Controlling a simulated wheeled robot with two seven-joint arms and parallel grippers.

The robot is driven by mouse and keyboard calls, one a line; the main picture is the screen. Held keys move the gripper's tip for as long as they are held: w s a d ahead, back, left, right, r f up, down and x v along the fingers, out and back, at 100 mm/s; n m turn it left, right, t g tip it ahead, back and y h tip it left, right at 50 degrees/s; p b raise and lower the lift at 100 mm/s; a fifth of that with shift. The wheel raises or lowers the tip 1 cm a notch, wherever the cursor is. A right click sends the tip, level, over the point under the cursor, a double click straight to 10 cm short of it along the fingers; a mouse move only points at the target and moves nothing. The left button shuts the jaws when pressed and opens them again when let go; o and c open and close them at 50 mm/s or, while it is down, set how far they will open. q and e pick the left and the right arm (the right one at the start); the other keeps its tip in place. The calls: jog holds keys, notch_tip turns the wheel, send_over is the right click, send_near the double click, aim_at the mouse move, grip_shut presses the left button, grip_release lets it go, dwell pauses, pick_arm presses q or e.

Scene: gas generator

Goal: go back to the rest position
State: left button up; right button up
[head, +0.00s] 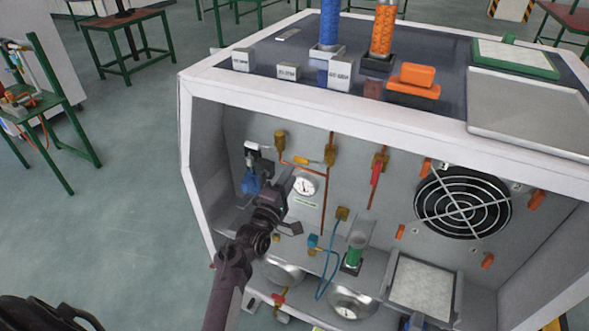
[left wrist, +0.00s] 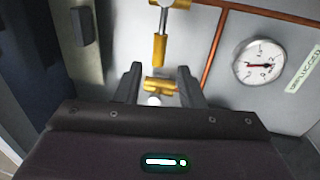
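My left gripper (head: 292,205) is inside the open front of the white gas generator cabinet (head: 186,130), in front of its back panel. In the left wrist view its two dark fingers (left wrist: 158,85) stand apart. A brass fitting (left wrist: 160,50) on the panel shows above and between them, and I cannot tell how close it is. No object is visibly held. A round pressure gauge (head: 304,186) is near the gripper in the head view. It also shows right of the fingers in the left wrist view (left wrist: 259,62). My right gripper is not in view.
Copper pipes, a red-handled valve (head: 377,172) and a fan (head: 463,204) are on the panel. Round metal dishes (head: 352,302) and a green cylinder (head: 354,256) are below. Orange and blue cylinders stand on top. Open floor (head: 120,230) lies left, with green-framed tables (head: 128,35) beyond.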

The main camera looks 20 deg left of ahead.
pick_arm(q)
jog(key=shift+s, duration=0.35)
jog(key=shift+f, duration=0.1)
jog(key=s+d+f+m+g, duration=0.2)
jog(key=f, duration=0.5)
jog(key=s+d+f+m+g+h, duration=0.1)
jog(key=s+d+f+m+g, duration=0.1)
jog(key=f, duration=0.5)
jog(key=s+d+f+m+g, duration=0.2)
jog(key=d+f, duration=0.1)
jog(key=f, duration=0.4)
jog(key=s+d+f+m+g, duration=0.2)
jog(key=s+f+m+g, duration=0.25)
jog(key=s+f, duration=0.9)
jog(key=s+a+f+m+g, duration=0.1)
jog(key=s+f+m+g, duration=0.2)
jog(key=s, duration=0.8)
jog(key=s+a+f+m+g+y, duration=0.1)
jog(key=s+a+f+m+g, duration=0.1)
jog(key=s+f, duration=0.6)
jog(key=s+a+f+m+g, duration=0.1)
jog(key=s+f+m+g, duration=0.2)
jog(key=s, duration=1)
notch_tip(320, 180, down, 3)
jog(key=shift+s+a+r+m+g+y, duration=0.15)
jog(key=shift+s+a+m+g+y, duration=0.2)
jog(key=shift+m, duration=0.6)
